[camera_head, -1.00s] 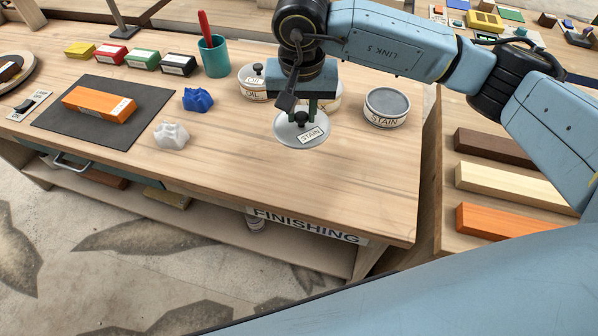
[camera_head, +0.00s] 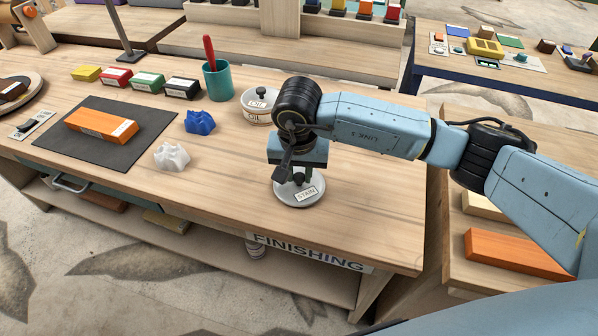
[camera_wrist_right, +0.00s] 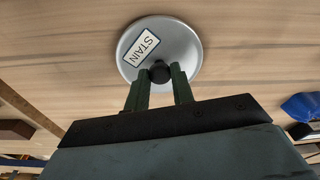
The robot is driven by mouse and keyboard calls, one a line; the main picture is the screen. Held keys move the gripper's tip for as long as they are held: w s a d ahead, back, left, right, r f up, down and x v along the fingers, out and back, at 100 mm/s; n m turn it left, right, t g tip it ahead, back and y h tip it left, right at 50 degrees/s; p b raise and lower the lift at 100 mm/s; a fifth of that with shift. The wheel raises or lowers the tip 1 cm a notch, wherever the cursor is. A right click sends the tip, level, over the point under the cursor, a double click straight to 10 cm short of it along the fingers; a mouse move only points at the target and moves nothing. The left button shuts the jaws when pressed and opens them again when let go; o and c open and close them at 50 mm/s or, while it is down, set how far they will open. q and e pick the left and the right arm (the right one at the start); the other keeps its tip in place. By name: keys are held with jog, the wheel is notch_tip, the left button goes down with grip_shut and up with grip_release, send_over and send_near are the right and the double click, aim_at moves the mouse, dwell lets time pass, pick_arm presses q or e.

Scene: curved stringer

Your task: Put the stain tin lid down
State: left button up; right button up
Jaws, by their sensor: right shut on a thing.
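The stain tin lid (camera_head: 312,200) is a round grey disc with a white STAIN label and a dark knob. My right gripper (camera_head: 299,179) points down over it, its green fingers shut on the knob. In the right wrist view the lid (camera_wrist_right: 185,57) lies flat below the fingers (camera_wrist_right: 161,73), over bare wood. It is at or very near the bench top; I cannot tell whether it touches. The open stain tin is hidden, with my right arm across that part of the bench. My left gripper is not in view.
The lidded oil tin (camera_head: 257,113) and a teal cup (camera_head: 218,82) stand behind. A blue lump (camera_head: 200,122) and a white lump (camera_head: 171,156) lie to the left, near a dark mat (camera_head: 75,150) with an orange block (camera_head: 101,125). Bench in front and right is clear.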

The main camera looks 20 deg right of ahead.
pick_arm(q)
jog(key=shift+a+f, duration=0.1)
pick_arm(e)
jog(key=shift+f, duration=0.15)
jog(key=o, duration=0.7)
jog(key=shift+o, duration=1.4)
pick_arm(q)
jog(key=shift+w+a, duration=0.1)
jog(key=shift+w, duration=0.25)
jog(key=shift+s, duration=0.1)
